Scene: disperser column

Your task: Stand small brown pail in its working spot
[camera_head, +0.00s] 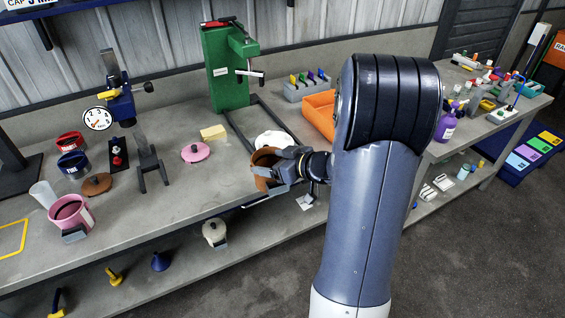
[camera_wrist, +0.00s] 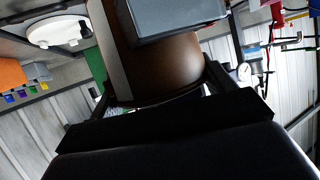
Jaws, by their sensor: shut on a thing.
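The small brown pail (camera_head: 264,160) is held in my gripper (camera_head: 285,166), near the bench's front edge, in front of the green machine. In the wrist view the brown pail (camera_wrist: 165,70) fills the upper middle, with a grey block (camera_wrist: 175,18) on its side, and my gripper's fingers (camera_wrist: 145,98) lie either side of it. The pail looks tilted in the head view. Its contents and underside are hidden. Which place is the pail's working spot cannot be told.
A white round object (camera_head: 274,139) lies just behind the pail. A pink pail (camera_head: 71,213), a brown lid (camera_head: 97,184), a pink lid (camera_head: 195,152) and red and blue pots stand left. A yellow outline (camera_head: 12,238) marks the far left bench.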

